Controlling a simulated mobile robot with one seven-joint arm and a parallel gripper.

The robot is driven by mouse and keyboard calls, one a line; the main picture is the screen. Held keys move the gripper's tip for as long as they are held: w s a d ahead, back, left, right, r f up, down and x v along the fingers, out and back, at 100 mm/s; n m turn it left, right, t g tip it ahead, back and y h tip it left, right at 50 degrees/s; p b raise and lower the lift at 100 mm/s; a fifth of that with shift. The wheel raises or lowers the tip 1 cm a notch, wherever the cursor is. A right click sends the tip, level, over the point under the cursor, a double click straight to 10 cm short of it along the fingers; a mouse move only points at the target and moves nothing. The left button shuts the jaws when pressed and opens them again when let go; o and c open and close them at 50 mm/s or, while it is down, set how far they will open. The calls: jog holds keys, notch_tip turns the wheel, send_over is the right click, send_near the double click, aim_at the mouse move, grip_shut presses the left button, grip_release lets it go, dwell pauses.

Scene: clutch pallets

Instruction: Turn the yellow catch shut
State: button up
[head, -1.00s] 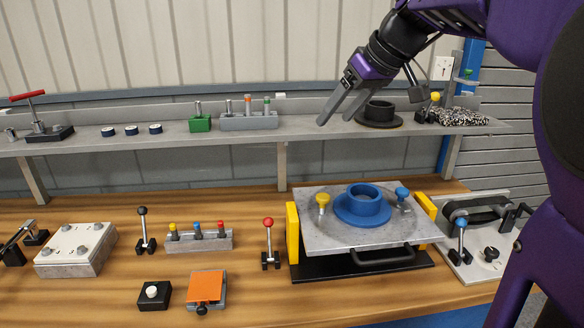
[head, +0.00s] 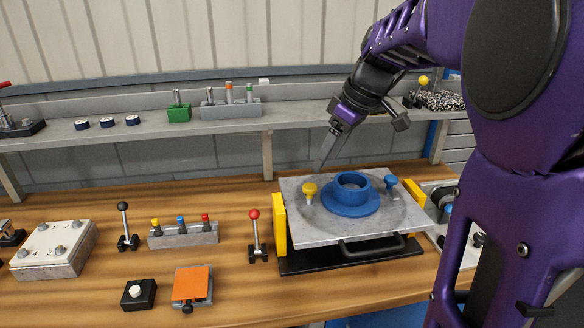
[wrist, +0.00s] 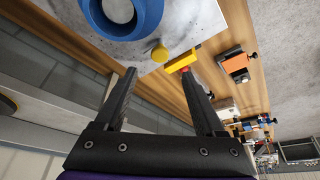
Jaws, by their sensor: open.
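The yellow catch (head: 310,189) stands on the left part of a grey metal plate (head: 300,222), beside a blue flanged ring (head: 350,203). A blue catch (head: 391,182) stands on the ring's right side. My gripper (head: 320,170) is open and empty, just behind and above the plate's back left edge, close to the yellow catch but apart from it. In the wrist view the yellow catch (wrist: 160,53) shows beyond and between the two open fingers (wrist: 160,82), with the blue ring (wrist: 122,14) to its left. I cannot tell the catch's exact turn.
Yellow side blocks (head: 279,222) flank the plate, and a black handle (head: 372,246) is at its front. A red-knobbed lever (head: 255,228) stands to the left. The shelf (head: 230,134) runs behind my arm.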

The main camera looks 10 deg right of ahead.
aim_at(311, 186)
jog(key=x, duration=0.8)
jog(key=shift+w+a+f, duration=0.1)
jog(key=shift+f, duration=0.2)
grip_shut()
